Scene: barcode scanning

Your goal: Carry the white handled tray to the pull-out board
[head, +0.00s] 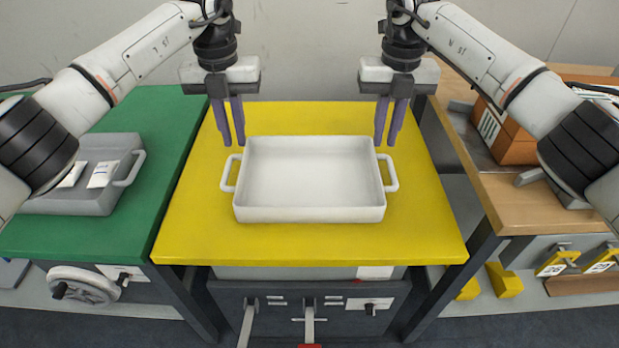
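The white handled tray (310,214) lies on a yellow board (310,244) in the middle of the head view. It looks empty, with one handle at its left side and one at its right. My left gripper (231,142) points down behind the left handle, its two fingers a little apart. My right gripper (387,144) points down behind the right handle, its two fingers also a little apart. Nothing shows between the fingers of either gripper, and both handles look free. I cannot be sure which surface is the pull-out board.
A green table (150,200) on the left holds a grey handled tray (105,200) with small white packets. A wooden table (515,205) on the right holds brown boxes (505,135). Levers and a handwheel (82,287) sit below the front edges. Yellow surface is bare around the white tray.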

